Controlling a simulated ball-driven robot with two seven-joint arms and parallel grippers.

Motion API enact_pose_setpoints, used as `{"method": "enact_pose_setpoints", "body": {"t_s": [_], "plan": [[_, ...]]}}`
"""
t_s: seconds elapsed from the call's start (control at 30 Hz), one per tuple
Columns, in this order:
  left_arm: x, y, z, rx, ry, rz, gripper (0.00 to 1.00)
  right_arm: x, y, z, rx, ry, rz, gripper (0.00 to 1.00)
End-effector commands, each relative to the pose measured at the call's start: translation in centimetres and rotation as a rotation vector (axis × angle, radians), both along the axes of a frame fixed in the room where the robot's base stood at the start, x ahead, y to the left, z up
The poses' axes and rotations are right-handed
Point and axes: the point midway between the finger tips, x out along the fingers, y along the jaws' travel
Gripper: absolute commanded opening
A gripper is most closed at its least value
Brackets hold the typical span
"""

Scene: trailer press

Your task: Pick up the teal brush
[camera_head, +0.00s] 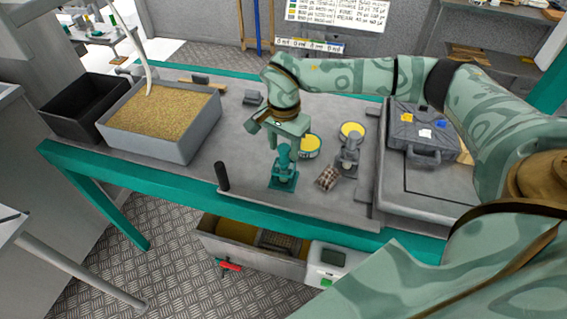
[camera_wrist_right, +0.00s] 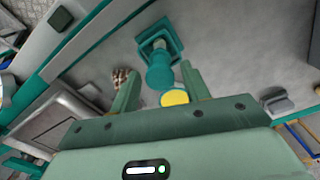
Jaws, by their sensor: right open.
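A teal upright tool (camera_head: 284,172) with a square base stands on the grey tabletop (camera_head: 245,150). It is the only teal hand-sized thing I see on the table, and I cannot make out bristles on it. In the right wrist view the teal tool (camera_wrist_right: 159,72) lies ahead of the fingers, its round top in line with the gap between them. My right gripper (camera_head: 278,138) is open and empty, just above and behind the tool; its two fingers also show in the wrist view (camera_wrist_right: 160,90). My left gripper is not in view.
A grey press-like tool (camera_head: 348,158), yellow-filled tins (camera_head: 309,146) and a checkered pouch (camera_head: 327,178) stand close on the right. A dark cylinder (camera_head: 222,177) stands left. A grain-filled tray (camera_head: 160,115) is far left; a grey case (camera_head: 420,135) is right.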

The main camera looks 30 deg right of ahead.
Motion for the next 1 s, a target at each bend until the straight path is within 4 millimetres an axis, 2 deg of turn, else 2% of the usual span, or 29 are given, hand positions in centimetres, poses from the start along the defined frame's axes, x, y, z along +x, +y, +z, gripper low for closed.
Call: {"method": "enact_pose_setpoints", "body": {"t_s": [0.03, 0.13, 0.4, 0.53, 0.57, 0.87, 1.0], "plan": [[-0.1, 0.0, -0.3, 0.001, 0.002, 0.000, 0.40, -0.1, 0.0, -1.0, 0.001, 0.004, -0.001, 0.47], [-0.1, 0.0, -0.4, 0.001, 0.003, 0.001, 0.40, -0.1, 0.0, -2.2, 0.000, 0.002, 0.000, 0.47], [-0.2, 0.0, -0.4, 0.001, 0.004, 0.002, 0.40, 0.0, 0.0, -2.4, 0.000, 0.000, 0.000, 0.47], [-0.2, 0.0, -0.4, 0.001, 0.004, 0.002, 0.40, 0.0, 0.0, -2.4, 0.000, 0.000, 0.000, 0.10], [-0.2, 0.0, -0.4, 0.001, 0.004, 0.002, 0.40, 0.0, 0.0, -2.4, 0.000, 0.000, 0.000, 0.06], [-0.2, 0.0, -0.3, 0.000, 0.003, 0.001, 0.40, 0.0, 0.0, -2.0, 0.000, -0.001, -0.001, 0.06], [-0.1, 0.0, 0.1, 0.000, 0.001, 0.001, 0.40, 0.1, 0.0, 0.2, 0.001, -0.004, -0.001, 0.06]]}}
